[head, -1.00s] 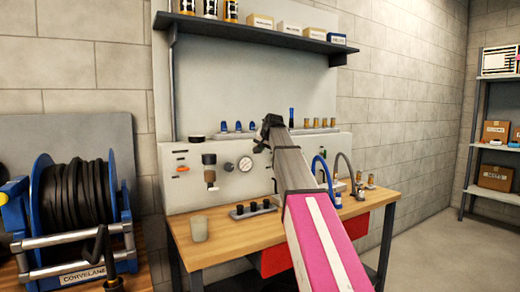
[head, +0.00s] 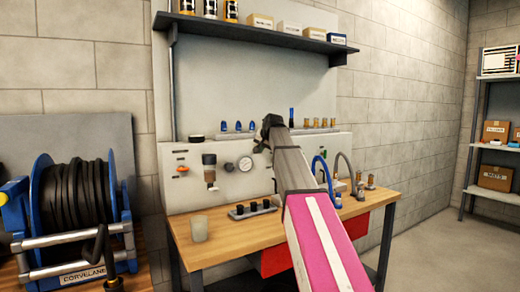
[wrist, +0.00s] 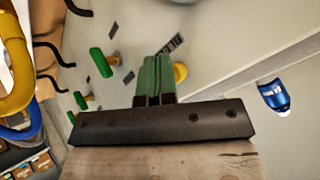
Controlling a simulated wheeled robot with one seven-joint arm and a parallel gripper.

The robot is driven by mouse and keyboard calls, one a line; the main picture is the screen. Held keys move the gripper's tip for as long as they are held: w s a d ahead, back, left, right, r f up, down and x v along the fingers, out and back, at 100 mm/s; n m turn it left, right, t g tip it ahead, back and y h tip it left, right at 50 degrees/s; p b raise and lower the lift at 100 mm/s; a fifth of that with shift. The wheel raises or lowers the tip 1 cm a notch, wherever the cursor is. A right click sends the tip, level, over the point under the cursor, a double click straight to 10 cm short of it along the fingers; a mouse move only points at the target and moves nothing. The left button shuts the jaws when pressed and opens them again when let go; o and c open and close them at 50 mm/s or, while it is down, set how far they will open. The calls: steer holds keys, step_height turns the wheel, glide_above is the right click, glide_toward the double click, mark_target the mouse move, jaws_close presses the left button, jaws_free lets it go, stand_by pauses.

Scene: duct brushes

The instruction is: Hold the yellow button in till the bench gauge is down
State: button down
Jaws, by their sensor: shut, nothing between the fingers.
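The yellow button (wrist: 181,72) shows in the wrist view as a round yellow cap on the pale panel, partly hidden behind my fingers. My gripper (wrist: 157,78) is shut and empty, its green-tipped fingers together just left of the button in the picture. I cannot tell whether they touch it. In the head view my gripper (head: 268,124) is up at the bench panel, its fingertips hidden by my own wrist, and the yellow button is not visible. The bench gauge (head: 245,163) is a round white dial on the panel, left of my arm; its needle is too small to read.
In the wrist view, green knobs (wrist: 101,61) and a blue fitting (wrist: 273,96) are near my fingers. The bench (head: 210,249) carries a cup (head: 199,229), a row of dark fittings (head: 253,208) and hoses (head: 345,170). A hose reel (head: 80,205) stands at left.

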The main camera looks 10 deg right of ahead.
steer(key=shift+s, duration=0.1)
steer(key=shift+s+d, duration=0.35)
steer(key=shift+s, duration=0.4)
steer(key=s, duration=0.1)
steer(key=s+d, duration=0.1)
steer(key=s, duration=0.1)
steer(key=s+d, duration=0.1)
steer(key=shift+s, duration=0.35)
steer(key=shift+s, duration=0.1)
